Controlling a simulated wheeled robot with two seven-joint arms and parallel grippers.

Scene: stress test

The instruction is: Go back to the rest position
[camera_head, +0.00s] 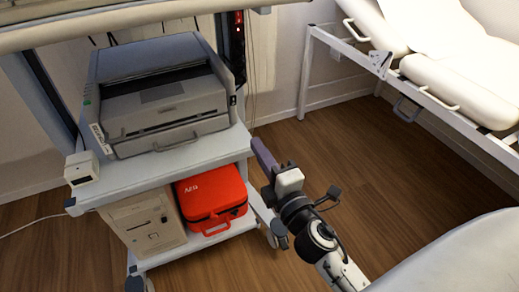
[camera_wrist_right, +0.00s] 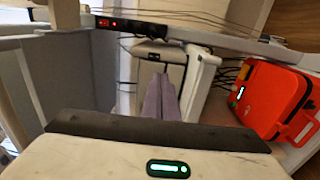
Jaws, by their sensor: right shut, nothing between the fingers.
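My right gripper (camera_head: 258,148) reaches up from the lower right in the head view, beside the right edge of the cart. Its purple fingers are shut together with nothing between them. In the right wrist view the same shut fingers (camera_wrist_right: 160,98) point away from the camera, in front of the cart's equipment. My left gripper is not in either view.
A cart (camera_head: 160,172) holds a grey printer (camera_head: 160,95) on top. Below are a beige computer (camera_head: 145,222) and a red AED case (camera_head: 211,198), close to my right gripper. A white bed (camera_head: 450,80) stands at the upper right. Wooden floor (camera_head: 350,150) is clear between them.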

